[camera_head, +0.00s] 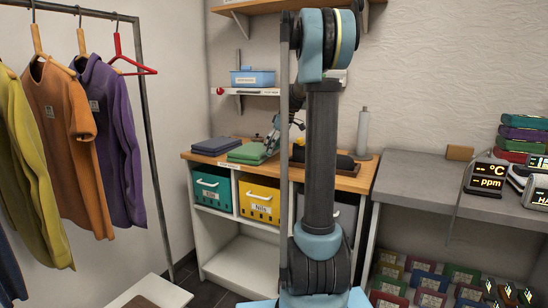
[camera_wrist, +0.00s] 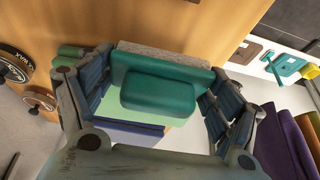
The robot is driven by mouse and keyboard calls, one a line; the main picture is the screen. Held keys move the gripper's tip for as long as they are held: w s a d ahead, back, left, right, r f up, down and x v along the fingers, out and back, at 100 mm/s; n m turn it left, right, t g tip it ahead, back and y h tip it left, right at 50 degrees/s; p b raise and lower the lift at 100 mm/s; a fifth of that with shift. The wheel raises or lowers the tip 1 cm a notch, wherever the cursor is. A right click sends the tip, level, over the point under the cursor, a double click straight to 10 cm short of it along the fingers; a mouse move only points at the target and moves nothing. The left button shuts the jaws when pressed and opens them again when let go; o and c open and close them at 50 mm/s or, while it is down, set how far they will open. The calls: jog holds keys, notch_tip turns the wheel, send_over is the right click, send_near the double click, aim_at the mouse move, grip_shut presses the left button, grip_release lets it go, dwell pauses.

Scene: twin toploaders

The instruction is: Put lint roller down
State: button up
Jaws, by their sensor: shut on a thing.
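In the wrist view my gripper (camera_wrist: 160,68) is shut on a teal block-like thing (camera_wrist: 158,90) with a smaller raised teal part and a grey, rough-looking edge. It looks more like a brush than a roller, so I cannot confirm that it is the lint roller. In the head view my gripper (camera_head: 272,137) is over the wooden counter, beside the green folded cloth (camera_head: 247,153); the held thing cannot be made out there. The wrist view shows green cloth (camera_wrist: 122,108) and blue cloth (camera_wrist: 132,134) behind the held thing. I cannot tell whether it touches them.
The wooden counter (camera_head: 352,181) also bears blue folded cloth (camera_head: 214,146), a dark roll and a grey cylinder (camera_head: 363,130). Teal (camera_head: 211,188) and yellow (camera_head: 259,202) bins sit below. Hanging clothes (camera_head: 63,100) are at left, a grey bench (camera_head: 430,178) at right.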

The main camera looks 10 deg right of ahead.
aim_at(274, 154)
jog(key=shift+f, duration=1.95)
jog(key=o, duration=1.1)
jog(key=shift+s, duration=0.1)
